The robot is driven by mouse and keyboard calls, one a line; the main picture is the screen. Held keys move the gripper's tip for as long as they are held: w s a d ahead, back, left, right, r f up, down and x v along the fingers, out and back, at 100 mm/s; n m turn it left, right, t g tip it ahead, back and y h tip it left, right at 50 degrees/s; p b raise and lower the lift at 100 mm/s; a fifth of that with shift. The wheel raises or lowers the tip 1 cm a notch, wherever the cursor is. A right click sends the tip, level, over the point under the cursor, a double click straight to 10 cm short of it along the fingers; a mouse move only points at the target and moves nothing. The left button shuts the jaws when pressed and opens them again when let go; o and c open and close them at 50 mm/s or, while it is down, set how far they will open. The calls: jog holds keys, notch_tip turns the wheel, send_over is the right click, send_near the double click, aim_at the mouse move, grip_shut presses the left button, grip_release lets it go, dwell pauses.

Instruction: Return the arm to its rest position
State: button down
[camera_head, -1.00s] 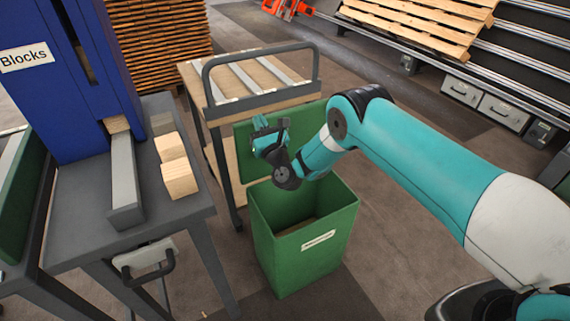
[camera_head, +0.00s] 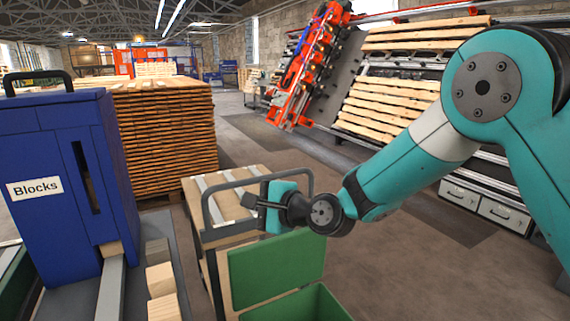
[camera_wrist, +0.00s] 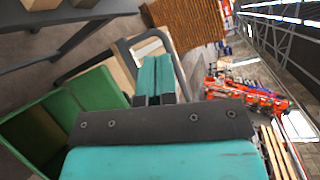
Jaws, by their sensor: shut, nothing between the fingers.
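My gripper (camera_head: 256,205) is at the end of my teal arm, which reaches in from the right in the head view. It is raised above the green bin (camera_head: 290,303) and in front of the wooden cart with the grey handle (camera_head: 215,186). In the wrist view my gripper's teal fingers (camera_wrist: 154,80) lie side by side, closed together with nothing between them. The green bin (camera_wrist: 38,135) shows at the left there, apart from the fingers.
A blue Blocks dispenser (camera_head: 60,150) stands at the left, with wooden blocks (camera_head: 160,280) on the table beside it. Stacked pallets (camera_head: 165,130) stand behind. An orange machine (camera_head: 305,70) is at the back. Floor is open at centre right.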

jog(key=s+d+r+n+g+h+p, duration=0.1)
jog(key=s+d+r+n+g+h, duration=0.1)
jog(key=s+d+n, duration=0.4)
jog(key=s+d+r+n+g+h+p, duration=0.1)
jog(key=s+d+n+g+h, duration=0.3)
jog(key=s, duration=1.1)
jog(key=s+d+r+n+g+h+p, duration=0.1)
jog(key=s+d+r+n+g+h, duration=0.1)
jog(key=s+d+n, duration=0.6)
jog(key=s+d+g+h, duration=0.1)
jog(key=s+d, duration=0.1)
jog(key=d, duration=0.1)
jog(key=shift+s+d+r, duration=0.2)
jog(key=shift+d+r, duration=0.15)
jog(key=shift+r, duration=0.05)
jog(key=shift+d, duration=0.1)
